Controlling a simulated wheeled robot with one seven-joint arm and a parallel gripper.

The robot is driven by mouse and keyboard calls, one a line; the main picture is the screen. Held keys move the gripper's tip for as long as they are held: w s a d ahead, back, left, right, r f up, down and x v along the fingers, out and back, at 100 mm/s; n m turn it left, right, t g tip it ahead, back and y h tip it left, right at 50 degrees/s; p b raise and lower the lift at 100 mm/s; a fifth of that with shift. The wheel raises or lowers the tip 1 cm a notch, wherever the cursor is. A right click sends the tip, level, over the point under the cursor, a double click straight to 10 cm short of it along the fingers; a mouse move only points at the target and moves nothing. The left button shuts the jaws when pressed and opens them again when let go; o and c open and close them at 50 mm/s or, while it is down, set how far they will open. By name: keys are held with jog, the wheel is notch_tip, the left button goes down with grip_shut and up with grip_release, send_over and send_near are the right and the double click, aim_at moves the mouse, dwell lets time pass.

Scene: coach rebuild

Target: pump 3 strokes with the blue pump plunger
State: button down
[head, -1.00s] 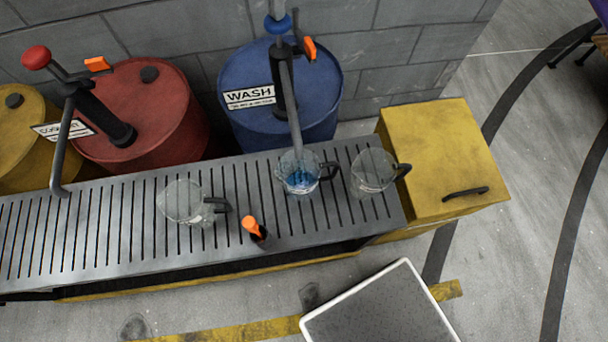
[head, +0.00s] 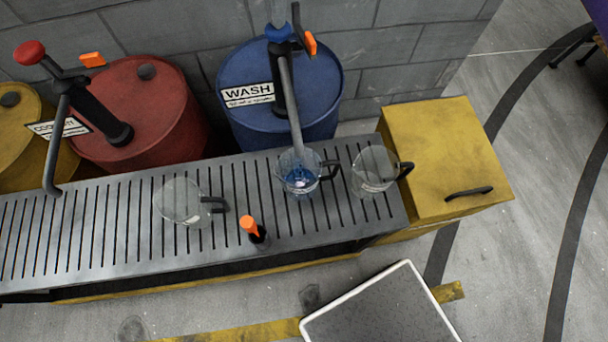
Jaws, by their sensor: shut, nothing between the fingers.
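The blue pump plunger knob (head: 279,33) sits at the top of the black pump on the blue drum (head: 325,90) marked WASH. My gripper (head: 280,14), a pale grey shape cut off by the top edge of the head view, is shut and stands directly over the knob, seemingly touching it. The pump's grey spout (head: 291,105) runs down into a clear jug (head: 302,176) with a black handle. Blue liquid lies in the bottom of that jug.
Clear jugs stand on the slatted bench, one to the left (head: 182,203) and one to the right (head: 373,172). An orange-topped black item (head: 251,227) stands near the front edge. A red drum (head: 165,110) with a red-knobbed pump and a yellow cabinet (head: 440,150) flank the blue drum.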

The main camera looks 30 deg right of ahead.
jog(key=shift+f, duration=0.45)
jog(key=shift+r, duration=0.15)
dwell(0.4)
jog(key=shift+r+p, duration=2.1)
jog(key=shift+r, duration=1.4)
jog(key=shift+f, duration=0.15)
jog(key=shift+f+b, duration=1.85)
jog(key=shift+f, duration=1.4)
jog(key=shift+s+f, duration=0.1)
jog(key=shift+f, duration=0.15)
jog(key=shift+r+p, duration=2.1)
jog(key=shift+r, duration=1.5)
